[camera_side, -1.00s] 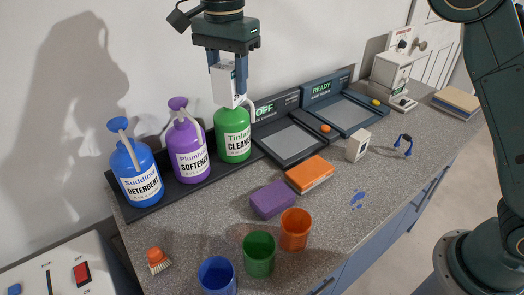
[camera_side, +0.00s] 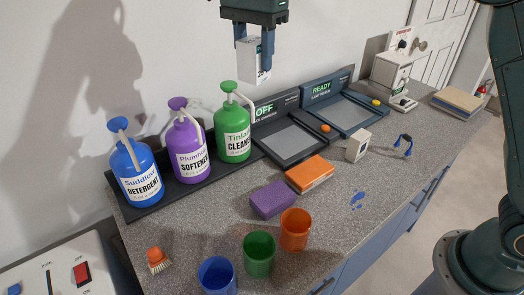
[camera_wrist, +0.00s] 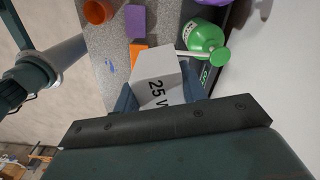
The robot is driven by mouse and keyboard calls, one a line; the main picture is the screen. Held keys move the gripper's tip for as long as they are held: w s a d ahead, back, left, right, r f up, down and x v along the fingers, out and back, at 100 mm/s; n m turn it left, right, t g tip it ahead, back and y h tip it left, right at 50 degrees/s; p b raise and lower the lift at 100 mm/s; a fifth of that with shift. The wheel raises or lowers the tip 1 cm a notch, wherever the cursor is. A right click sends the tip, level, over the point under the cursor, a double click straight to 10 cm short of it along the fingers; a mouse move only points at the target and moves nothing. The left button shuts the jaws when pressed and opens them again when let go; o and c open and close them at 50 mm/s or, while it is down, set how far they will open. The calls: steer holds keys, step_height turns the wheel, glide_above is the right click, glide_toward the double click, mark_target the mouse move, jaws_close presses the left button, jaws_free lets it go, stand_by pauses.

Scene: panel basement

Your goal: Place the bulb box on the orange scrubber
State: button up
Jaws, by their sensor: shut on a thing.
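My gripper (camera_side: 254,58) is shut on a white bulb box (camera_side: 252,68) and holds it high in the air, above and just right of the green cleaner bottle (camera_side: 233,134). In the wrist view the bulb box (camera_wrist: 158,84) sits between the fingers and shows "25 W" lettering. The orange scrubber (camera_side: 309,174) lies flat on the counter, below and to the right of my gripper, with nothing on it. In the wrist view the orange scrubber (camera_wrist: 139,53) is partly hidden behind the box.
Purple (camera_side: 188,148) and blue (camera_side: 136,171) bottles stand on the dark tray. A purple scrubber (camera_side: 272,200) lies beside the orange one. Orange (camera_side: 295,230), green (camera_side: 259,254) and blue (camera_side: 217,275) cups stand in front. A small white box (camera_side: 358,146) stands to the right.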

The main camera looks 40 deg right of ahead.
steer(key=s+d+m, duration=0.3)
steer(key=s+d, duration=0.4)
steer(key=d, duration=0.5)
glide_above(310, 169)
step_height(310, 169, down, 5)
step_height(310, 169, down, 16)
steer(key=shift+s+f, duration=0.1)
steer(key=shift+f, duration=0.05)
stand_by(0.3)
steer(key=shift+f, duration=2.1)
steer(key=shift+f, duration=0.1)
steer(key=o, duration=0.5)
steer(key=shift+f, duration=0.1)
steer(key=o, duration=0.5)
steer(key=shift+c, duration=0.2)
